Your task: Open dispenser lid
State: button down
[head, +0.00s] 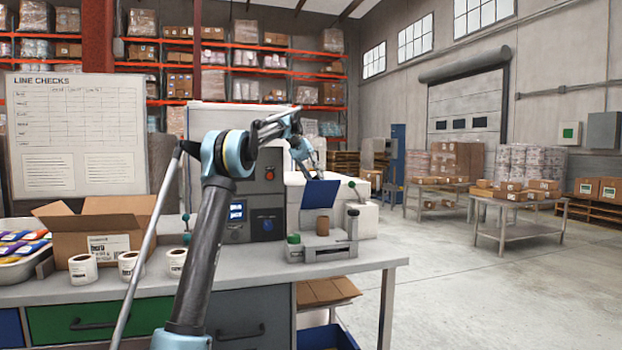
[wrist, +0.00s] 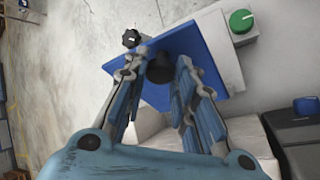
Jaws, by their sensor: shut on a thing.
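The dispenser (head: 330,249) is a small grey unit at the right end of the bench, with a green knob (head: 293,238) at its left and a dark-topped post at its right. Its blue lid (head: 321,194) stands raised and tilted above the grey body. My gripper (head: 314,172) is at the lid's upper edge, partly hidden. In the wrist view, my gripper (wrist: 163,62) is shut on the dark lid knob (wrist: 159,71), one finger on each side, with the blue lid (wrist: 108,68) behind. The green knob (wrist: 240,20) shows beyond the lid.
A grey control box (head: 267,204) stands left of the dispenser, behind my arm. Label rolls (head: 83,271) and an open carton (head: 92,238) are on the bench's left. A white machine (head: 367,219) is behind the dispenser. Open floor lies right of the bench.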

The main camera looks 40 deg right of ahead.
jog(key=shift+w+a, duration=0.1)
jog(key=shift+w, duration=0.1)
jog(key=c, duration=1.4)
grip_release()
jog(key=shift+o, duration=0.4)
jog(key=shift+s, duration=0.1)
jog(key=v, duration=0.7)
jog(key=shift+w, duration=0.25)
jog(key=shift+r, duration=0.1)
